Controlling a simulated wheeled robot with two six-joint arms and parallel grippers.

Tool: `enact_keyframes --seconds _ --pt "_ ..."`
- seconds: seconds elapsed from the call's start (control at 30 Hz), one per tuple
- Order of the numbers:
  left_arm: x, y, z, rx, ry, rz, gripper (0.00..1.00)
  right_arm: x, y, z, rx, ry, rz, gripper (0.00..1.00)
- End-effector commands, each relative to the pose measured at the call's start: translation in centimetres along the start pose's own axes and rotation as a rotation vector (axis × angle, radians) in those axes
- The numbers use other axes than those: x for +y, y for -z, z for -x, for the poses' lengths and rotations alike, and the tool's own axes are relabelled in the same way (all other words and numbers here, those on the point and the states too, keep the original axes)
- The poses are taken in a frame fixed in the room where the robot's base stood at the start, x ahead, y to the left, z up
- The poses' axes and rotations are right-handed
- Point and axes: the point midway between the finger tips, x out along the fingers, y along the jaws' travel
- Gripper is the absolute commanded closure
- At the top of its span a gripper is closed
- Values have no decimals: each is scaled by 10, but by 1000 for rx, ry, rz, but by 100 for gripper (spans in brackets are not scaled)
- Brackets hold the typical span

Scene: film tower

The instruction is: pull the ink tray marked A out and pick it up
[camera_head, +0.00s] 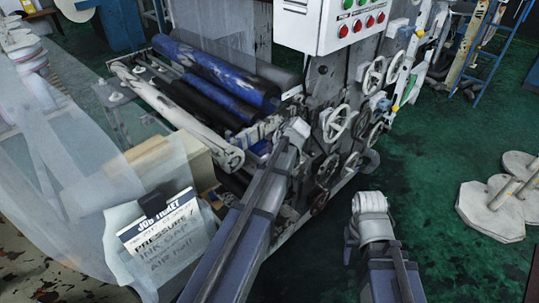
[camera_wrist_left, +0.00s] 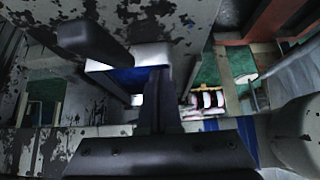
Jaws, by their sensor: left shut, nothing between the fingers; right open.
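My left arm reaches from the bottom of the head view to the press, and its gripper is hidden there. In the left wrist view my left gripper (camera_wrist_left: 154,85) shows its dark fingers together, with nothing visibly held. Just beyond them is a white-edged, box-like part with a blue face (camera_wrist_left: 135,76), partly covered by the fingers and a dark bar. It may be an ink tray; I cannot read any letter A. A small blue patch (camera_head: 262,147) shows under the rollers in the head view.
The press has blue-stained rollers (camera_head: 222,75), several handwheels (camera_head: 336,123) and a button panel (camera_head: 345,22). A job ticket board (camera_head: 165,232) stands at lower left. The green floor (camera_head: 430,165) is clear between.

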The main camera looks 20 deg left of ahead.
Motion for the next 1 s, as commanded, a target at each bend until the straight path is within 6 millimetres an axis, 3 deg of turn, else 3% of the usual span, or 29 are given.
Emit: enact_keyframes --seconds 0.2,0.6,1.0 --pt "0 -1 -14 -1 0 0 100 -1 1 -11 0 0 0 50" --pt "0 -1 -14 -1 0 -1 100 -1 1 -11 0 0 0 50" --pt "0 -58 32 -1 -2 -2 100 -1 1 -11 0 0 0 50"
